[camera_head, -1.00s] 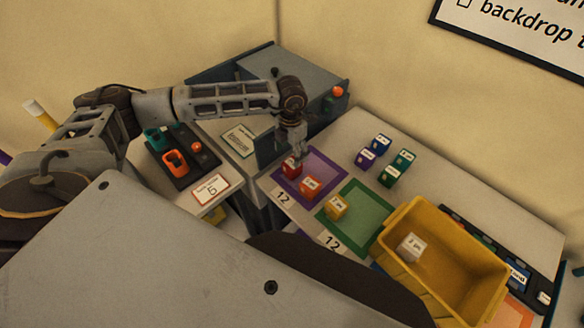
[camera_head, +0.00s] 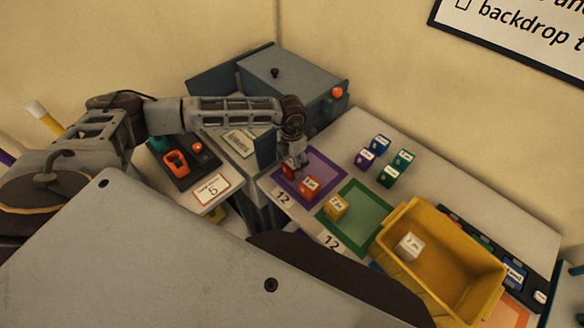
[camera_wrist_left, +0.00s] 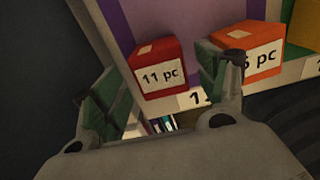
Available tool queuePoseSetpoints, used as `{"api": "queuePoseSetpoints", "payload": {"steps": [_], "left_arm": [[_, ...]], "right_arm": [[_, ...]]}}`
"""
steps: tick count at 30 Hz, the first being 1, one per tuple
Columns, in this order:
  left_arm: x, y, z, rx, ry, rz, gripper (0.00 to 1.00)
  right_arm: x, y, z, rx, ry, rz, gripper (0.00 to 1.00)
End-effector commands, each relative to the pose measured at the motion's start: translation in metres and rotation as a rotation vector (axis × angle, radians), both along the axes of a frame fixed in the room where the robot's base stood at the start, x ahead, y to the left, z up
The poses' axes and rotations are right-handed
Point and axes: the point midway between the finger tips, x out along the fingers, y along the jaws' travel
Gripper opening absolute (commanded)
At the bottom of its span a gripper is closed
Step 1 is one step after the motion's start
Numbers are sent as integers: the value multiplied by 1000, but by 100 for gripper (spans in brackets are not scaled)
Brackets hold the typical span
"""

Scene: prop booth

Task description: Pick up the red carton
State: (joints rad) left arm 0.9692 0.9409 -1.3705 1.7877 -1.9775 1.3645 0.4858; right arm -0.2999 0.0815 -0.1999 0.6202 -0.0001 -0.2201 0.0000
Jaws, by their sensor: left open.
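The red carton (camera_head: 289,172) stands on the left part of the purple square (camera_head: 324,165), partly hidden by my gripper in the head view. In the left wrist view the red carton (camera_wrist_left: 158,68) carries a white label reading "11 pc" and sits between my fingers. My left gripper (camera_head: 291,166) is open and low over the carton; in the wrist view its fingers (camera_wrist_left: 165,85) lie one on each side. Whether they touch it, I cannot tell. My right gripper is not in view.
An orange carton (camera_head: 309,187) stands close to the right of the red one. A yellow carton (camera_head: 336,207) is on the green square (camera_head: 377,205). Several small cartons stand behind. A yellow bin (camera_head: 478,292) holds a white carton (camera_head: 409,246). A grey cabinet (camera_head: 290,78) stands behind my arm.

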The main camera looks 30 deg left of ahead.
Motion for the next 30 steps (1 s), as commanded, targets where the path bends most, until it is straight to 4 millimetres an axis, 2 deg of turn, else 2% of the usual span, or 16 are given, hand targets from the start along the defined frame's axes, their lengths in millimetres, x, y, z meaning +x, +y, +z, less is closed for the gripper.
{"api": "queuePoseSetpoints", "payload": {"steps": [4,9,23,30], "left_arm": [[0,-1,-15,-1,3,0,73],[0,-1,-26,0,0,0,73],[0,-1,-27,-1,-1,-1,73],[0,-1,-27,-1,-1,-1,44]], "right_arm": [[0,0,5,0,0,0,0],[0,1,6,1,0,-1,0],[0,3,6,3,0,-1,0],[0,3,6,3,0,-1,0]]}}
